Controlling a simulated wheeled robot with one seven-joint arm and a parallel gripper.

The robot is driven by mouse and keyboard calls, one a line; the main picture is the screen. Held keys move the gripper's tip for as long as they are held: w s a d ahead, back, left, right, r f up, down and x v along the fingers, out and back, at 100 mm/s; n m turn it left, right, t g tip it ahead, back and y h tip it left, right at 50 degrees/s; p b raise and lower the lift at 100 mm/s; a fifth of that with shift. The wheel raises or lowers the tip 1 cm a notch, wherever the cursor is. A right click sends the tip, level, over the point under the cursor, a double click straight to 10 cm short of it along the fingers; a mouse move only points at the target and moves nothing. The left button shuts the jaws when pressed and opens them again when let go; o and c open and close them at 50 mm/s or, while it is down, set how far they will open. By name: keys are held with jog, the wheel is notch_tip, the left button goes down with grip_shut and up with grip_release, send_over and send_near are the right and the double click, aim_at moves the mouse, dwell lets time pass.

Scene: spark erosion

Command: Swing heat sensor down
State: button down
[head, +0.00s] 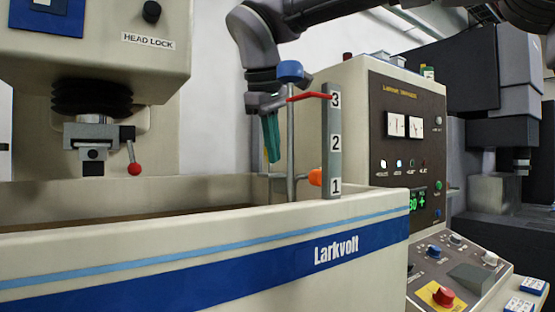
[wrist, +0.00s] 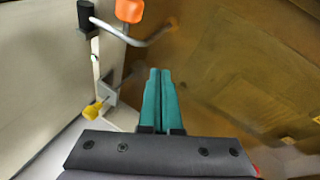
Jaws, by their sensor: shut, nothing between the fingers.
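No part carries a readable heat sensor label, so I cannot tell for sure which one it is. In the wrist view a bent metal rod (wrist: 135,41) runs from a black pivot piece (wrist: 86,16) and an orange block (wrist: 129,10) is near it. In the head view an orange piece (head: 315,177) sits low by the number 1. My gripper (head: 272,160) has teal fingers pointing down inside the tank corner, left of a grey post (head: 290,130) with a blue knob. In the wrist view its fingertips (wrist: 160,71) are together and empty, apart from the bent rod.
A numbered scale plate (head: 332,150) with a red pointer (head: 310,97) stands at the tank rim (head: 230,220). A yellow knob (wrist: 93,110) is left of my fingers. The machine head (head: 95,50) hangs at left; a control panel (head: 405,150) stands at right.

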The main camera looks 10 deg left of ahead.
jog(key=s+a+r, duration=0.3)
jog(key=s, duration=0.3)
dwell(0.5)
